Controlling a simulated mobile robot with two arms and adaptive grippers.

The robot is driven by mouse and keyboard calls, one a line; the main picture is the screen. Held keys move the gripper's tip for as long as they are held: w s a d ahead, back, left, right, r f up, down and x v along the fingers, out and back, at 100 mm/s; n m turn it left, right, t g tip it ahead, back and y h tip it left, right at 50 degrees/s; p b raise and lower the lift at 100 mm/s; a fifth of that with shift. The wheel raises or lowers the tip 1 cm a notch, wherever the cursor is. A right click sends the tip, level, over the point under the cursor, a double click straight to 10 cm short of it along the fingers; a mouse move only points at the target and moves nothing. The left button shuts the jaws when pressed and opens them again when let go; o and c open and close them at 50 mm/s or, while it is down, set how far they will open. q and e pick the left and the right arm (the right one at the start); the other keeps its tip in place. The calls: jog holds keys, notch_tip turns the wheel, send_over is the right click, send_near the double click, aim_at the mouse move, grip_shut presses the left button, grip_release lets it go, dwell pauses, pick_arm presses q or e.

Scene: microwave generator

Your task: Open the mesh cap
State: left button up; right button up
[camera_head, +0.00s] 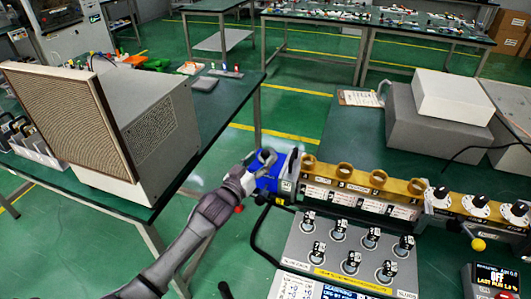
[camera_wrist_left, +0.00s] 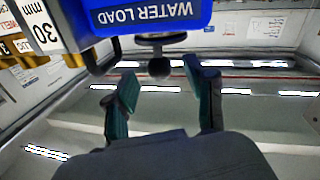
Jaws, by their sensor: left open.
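No part is plainly marked as the mesh cap. My left gripper (camera_head: 264,160) is at the blue water load block (camera_head: 284,172), at the left end of the brass waveguide (camera_head: 345,178). In the left wrist view the gripper (camera_wrist_left: 160,92) is open. Its two dark green fingers stand apart with nothing held between them. A dark round knob (camera_wrist_left: 159,68) under the blue block (camera_wrist_left: 150,18) lies near the fingertips, in the gap as seen there. I cannot tell whether they touch. Several round brass collars (camera_head: 344,170) stand on the waveguide. My right gripper is not in view.
A large box with a tan mesh front (camera_head: 68,112) stands on the left table. A grey panel with several switches (camera_head: 350,252) lies before the waveguide. A yellow ball knob (camera_head: 478,244) sticks out at right. White and grey boxes (camera_head: 452,96) stand behind. Green floor shows between tables.

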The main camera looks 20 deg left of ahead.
aim_at(263, 157)
pick_arm(q)
jog(key=shift+x, duration=1.8)
grip_shut()
